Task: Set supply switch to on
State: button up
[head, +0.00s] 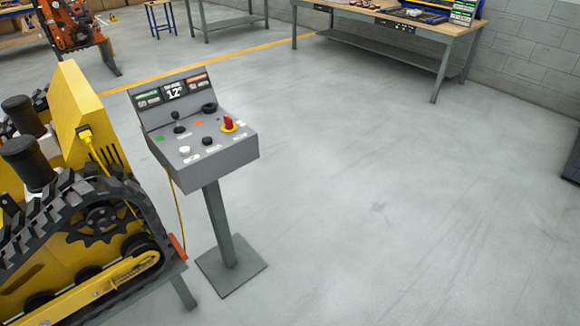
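A grey control console (200,128) stands on a single post with a square foot, left of the middle in the head view. My gripper is not in view.
A yellow tracked carrier (75,115) stands close on the console's left, with a yellow cable (97,150) hanging between them. A workbench (400,22) stands at the back right against a block wall. The grey floor (400,200) right of the console is clear.

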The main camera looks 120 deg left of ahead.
aim_at(228, 122)
jog(key=u, duration=4.6)
jog(key=i, duration=1.85)
jog(key=u, duration=0.25)
